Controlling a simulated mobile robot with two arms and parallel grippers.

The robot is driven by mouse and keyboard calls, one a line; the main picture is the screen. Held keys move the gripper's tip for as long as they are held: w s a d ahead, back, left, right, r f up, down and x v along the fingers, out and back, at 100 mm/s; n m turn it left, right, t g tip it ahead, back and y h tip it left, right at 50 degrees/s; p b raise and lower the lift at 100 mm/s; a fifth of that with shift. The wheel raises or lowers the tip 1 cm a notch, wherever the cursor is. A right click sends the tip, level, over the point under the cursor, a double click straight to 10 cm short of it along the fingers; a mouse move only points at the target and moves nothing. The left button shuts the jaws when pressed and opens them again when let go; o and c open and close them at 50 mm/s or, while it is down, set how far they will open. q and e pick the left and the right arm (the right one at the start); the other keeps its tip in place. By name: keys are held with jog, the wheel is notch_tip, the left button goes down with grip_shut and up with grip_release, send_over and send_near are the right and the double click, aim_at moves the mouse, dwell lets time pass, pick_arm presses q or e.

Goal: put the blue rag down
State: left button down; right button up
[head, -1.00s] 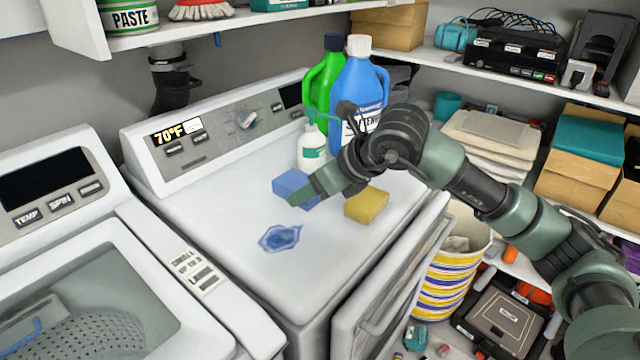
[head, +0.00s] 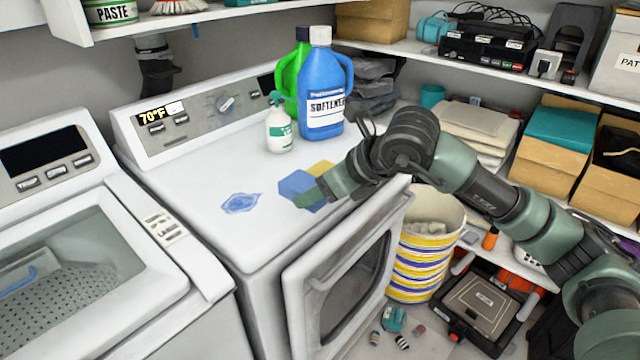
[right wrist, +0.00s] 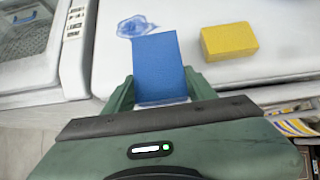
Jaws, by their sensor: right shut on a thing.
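The blue rag (head: 296,187) looks like a flat blue block. My right gripper (head: 312,198) is shut on it, over the front right part of the white dryer top (head: 200,178). In the right wrist view the rag (right wrist: 158,62) stands out between the two fingers (right wrist: 160,95). I cannot tell whether its underside touches the dryer top. A blue stain (head: 240,203) lies on the dryer top left of the rag. My left gripper is not in view.
A yellow sponge (head: 320,168) sits just behind the rag; it also shows in the right wrist view (right wrist: 229,41). A white bottle (head: 279,130), a blue softener jug (head: 322,90) and a green jug (head: 292,75) stand behind. The dryer top's left part is clear.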

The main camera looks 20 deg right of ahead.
jog(key=s+a+f+n+g+y, duration=0.1)
jog(key=s+a+f+n, duration=0.1)
jog(key=s+a+f, duration=0.2)
jog(key=s+a+f+n+g+y, duration=0.1)
jog(key=s+a+f+n, duration=0.1)
jog(key=s+a+f, duration=0.3)
jog(key=s+a, duration=0.3)
jog(key=s, duration=0.3)
jog(key=shift+s+n+y, duration=0.35)
jog(key=shift+n+y, duration=0.05)
jog(key=shift+d, duration=0.1)
